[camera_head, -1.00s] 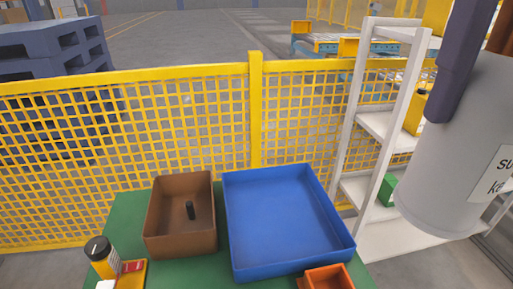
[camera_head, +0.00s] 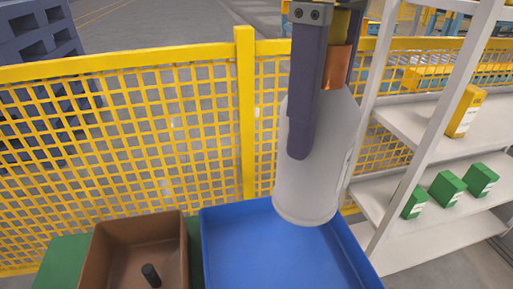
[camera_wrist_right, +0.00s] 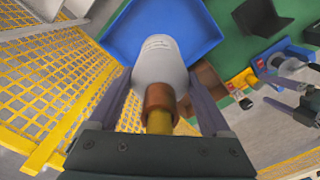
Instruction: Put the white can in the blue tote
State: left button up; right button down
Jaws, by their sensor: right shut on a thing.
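The white can (camera_head: 318,165) has a copper-coloured neck and hangs upright in my right gripper (camera_head: 322,100). That gripper is shut on it, with one dark finger along its near side. In the head view the can is in front of the back part of the blue tote (camera_head: 270,260). In the right wrist view the white can (camera_wrist_right: 159,62) sits between the fingers of the right gripper (camera_wrist_right: 160,95), with the blue tote (camera_wrist_right: 195,22) beyond it. The tote's visible floor is bare.
A brown bin (camera_head: 135,255) with a dark peg-like object stands left of the tote on a green table (camera_head: 62,262). A yellow mesh fence (camera_head: 120,140) runs behind. A white shelf (camera_head: 415,125) with green and yellow boxes stands at the right.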

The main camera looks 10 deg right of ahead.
aim_at(304, 179)
jog(key=shift+n, duration=0.3)
jog(key=f+b, duration=0.2)
jog(key=f, duration=0.5)
jog(key=shift+a, duration=0.2)
notch_tip(304, 179, down, 14)
jog(key=b, duration=0.2)
jog(key=shift+w, duration=0.1)
grip_release()
notch_tip(304, 179, up, 12)
jog(key=shift+r+p, duration=0.1)
jog(key=shift+p, duration=0.75)
